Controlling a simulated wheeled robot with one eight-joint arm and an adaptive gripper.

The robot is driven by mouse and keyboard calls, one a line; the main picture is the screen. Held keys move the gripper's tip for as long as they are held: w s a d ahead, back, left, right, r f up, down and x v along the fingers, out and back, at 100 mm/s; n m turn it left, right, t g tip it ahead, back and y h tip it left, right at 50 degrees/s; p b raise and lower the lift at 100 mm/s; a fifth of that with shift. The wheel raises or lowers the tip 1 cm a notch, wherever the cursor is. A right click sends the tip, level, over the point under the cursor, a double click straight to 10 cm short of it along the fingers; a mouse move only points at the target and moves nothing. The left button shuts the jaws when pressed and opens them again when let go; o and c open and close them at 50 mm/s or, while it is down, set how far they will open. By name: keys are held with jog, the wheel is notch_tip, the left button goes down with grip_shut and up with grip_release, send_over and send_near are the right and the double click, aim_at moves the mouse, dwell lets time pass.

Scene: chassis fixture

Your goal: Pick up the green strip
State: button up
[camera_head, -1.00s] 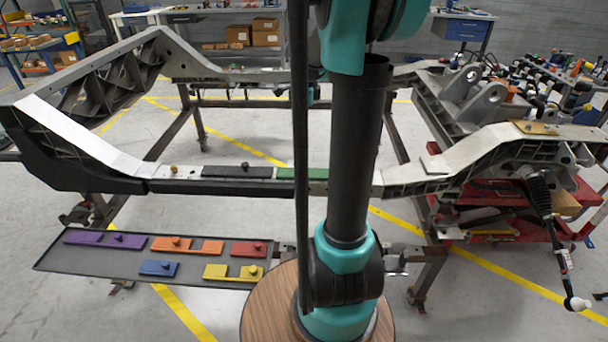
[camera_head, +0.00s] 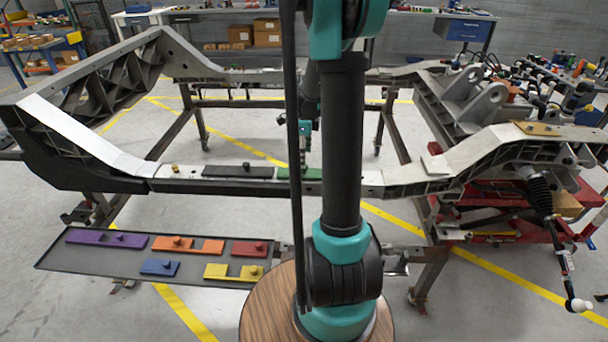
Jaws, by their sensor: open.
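The green strip (camera_head: 313,174) lies flat on the near rail of the chassis (camera_head: 225,187), right of a dark grey strip (camera_head: 225,171). Part of it is hidden behind my arm's black cable and arm links. My gripper (camera_head: 304,160) hangs pointing down just above the green strip, partly hidden by my own arm. It is open and small in this view. I cannot tell whether the fingertips touch the strip or its knob.
A dark tray (camera_head: 60,262) at the front left holds several purple, orange, red, blue and yellow strips with knobs. A small brass-coloured knob (camera_head: 175,168) stands on the rail at left. Suspension parts (camera_head: 540,190) and a red cart (camera_head: 500,220) crowd the right.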

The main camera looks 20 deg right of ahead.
aim_at(304, 171)
jog(key=shift+s+a+f, duration=0.1)
jog(key=shift+s+f, duration=0.05)
jog(key=shift+f, duration=1.2)
jog(key=shift+s+a+f, duration=0.1)
jog(key=shift+f, duration=1.2)
jog(key=shift+c, duration=0.2)
jog(key=c, duration=1.3)
